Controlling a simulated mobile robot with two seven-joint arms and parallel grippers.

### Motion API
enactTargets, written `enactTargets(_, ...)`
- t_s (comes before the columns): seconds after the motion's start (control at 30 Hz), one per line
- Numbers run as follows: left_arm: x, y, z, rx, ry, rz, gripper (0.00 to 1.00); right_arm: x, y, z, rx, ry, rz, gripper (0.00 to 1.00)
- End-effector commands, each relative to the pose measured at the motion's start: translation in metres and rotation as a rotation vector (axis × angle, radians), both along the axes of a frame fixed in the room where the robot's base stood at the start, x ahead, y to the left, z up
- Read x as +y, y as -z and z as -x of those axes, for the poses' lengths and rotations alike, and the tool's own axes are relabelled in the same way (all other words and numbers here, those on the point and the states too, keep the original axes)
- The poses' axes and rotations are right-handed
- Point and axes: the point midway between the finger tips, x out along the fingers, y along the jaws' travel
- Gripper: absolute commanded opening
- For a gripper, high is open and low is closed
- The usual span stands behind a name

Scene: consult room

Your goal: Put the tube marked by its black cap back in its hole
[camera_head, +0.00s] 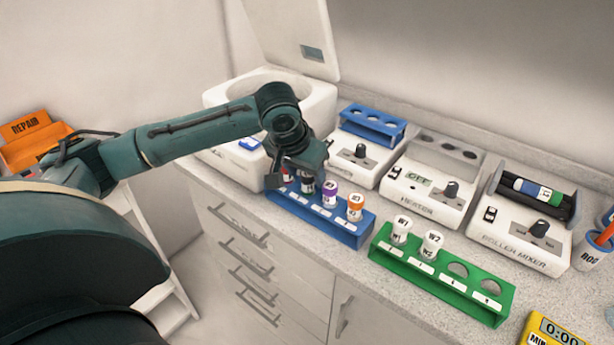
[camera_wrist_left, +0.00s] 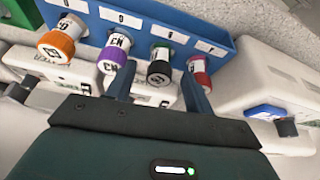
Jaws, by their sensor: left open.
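The black-capped tube (camera_wrist_left: 159,72) stands in the blue rack (camera_wrist_left: 215,45), between a purple-capped tube (camera_wrist_left: 112,58) and a red-capped tube (camera_wrist_left: 199,72). Its green band shows below the cap; it is partly hidden in the head view (camera_head: 307,187). My left gripper (camera_head: 297,176) is over this end of the blue rack (camera_head: 345,238). It is open, with one finger on each side of the black cap in the left wrist view (camera_wrist_left: 157,85). I cannot tell whether the fingers touch it. An orange-capped tube (camera_wrist_left: 56,46) stands at the other end. My right gripper is not in view.
A green rack (camera_head: 440,283) holds two white-capped tubes and has two empty holes. Behind are a heater (camera_head: 432,180) and a roller mixer (camera_head: 520,225) with a blue-and-green-banded tube (camera_head: 538,189) lying on it. A yellow timer (camera_head: 550,333) is at front right.

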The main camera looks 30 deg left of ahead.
Motion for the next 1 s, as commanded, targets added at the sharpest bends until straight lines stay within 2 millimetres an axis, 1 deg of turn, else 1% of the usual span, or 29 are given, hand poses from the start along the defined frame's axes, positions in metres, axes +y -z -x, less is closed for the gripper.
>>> enactTargets(0.03, 0.0, -0.013, 0.004, -0.004, 0.001, 0.0, 0.52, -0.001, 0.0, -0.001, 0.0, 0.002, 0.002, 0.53)
enactTargets(0.2, -0.001, -0.051, 0.02, -0.004, 0.002, -0.001, 0.52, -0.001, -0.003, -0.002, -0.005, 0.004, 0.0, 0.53)
enactTargets(0.3, -0.001, -0.07, 0.028, -0.004, 0.001, 0.0, 0.52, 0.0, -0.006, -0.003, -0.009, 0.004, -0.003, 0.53)
enactTargets(0.43, -0.001, -0.088, 0.036, -0.003, 0.001, 0.0, 0.52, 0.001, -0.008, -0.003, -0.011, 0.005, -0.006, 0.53)
enactTargets(0.6, -0.001, -0.099, 0.041, -0.001, 0.001, 0.0, 0.52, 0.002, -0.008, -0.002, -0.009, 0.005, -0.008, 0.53)
enactTargets(1.0, -0.001, -0.101, 0.042, 0.0, 0.001, 0.0, 0.52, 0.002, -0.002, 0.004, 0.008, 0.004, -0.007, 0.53)
